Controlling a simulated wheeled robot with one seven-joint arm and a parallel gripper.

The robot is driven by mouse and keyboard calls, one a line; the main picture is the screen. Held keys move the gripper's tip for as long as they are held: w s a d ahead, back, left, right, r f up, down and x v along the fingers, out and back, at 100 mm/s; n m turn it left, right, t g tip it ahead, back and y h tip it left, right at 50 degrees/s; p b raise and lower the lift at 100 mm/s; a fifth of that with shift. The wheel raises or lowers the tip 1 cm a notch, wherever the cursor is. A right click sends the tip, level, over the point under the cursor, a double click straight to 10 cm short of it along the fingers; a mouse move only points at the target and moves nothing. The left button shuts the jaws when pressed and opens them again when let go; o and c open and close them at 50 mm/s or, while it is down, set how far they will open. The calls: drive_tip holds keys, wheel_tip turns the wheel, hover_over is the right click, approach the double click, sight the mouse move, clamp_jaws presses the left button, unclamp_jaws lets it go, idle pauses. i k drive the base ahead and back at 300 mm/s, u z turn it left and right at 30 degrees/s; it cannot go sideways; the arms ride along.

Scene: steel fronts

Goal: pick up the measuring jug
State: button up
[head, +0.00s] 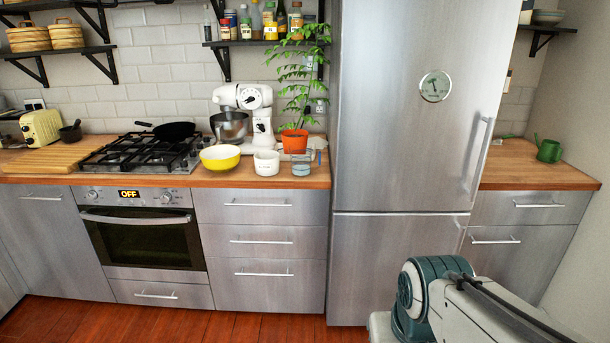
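A small clear jug (301,166) with a bluish lower part stands upright on the wooden counter, near its front edge and left of the fridge. It looks like the measuring jug; its markings are too small to read. A white tub (266,164) stands just left of it, and an orange plant pot (294,142) is behind it. Part of my arm shows at the lower right, well away from the jug. My gripper is not in the picture.
A yellow bowl (220,158) and a white stand mixer (250,112) are further left on the counter. The tall steel fridge (395,130) rises close on the jug's right. The wooden floor (240,326) before the drawers looks clear.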

sight(300, 154)
drive_tip(key=u, duration=1.3)
drive_tip(key=i, duration=2.3)
drive_tip(key=z, duration=1.2)
drive_tip(key=i, duration=0.65)
drive_tip(key=z, duration=0.85)
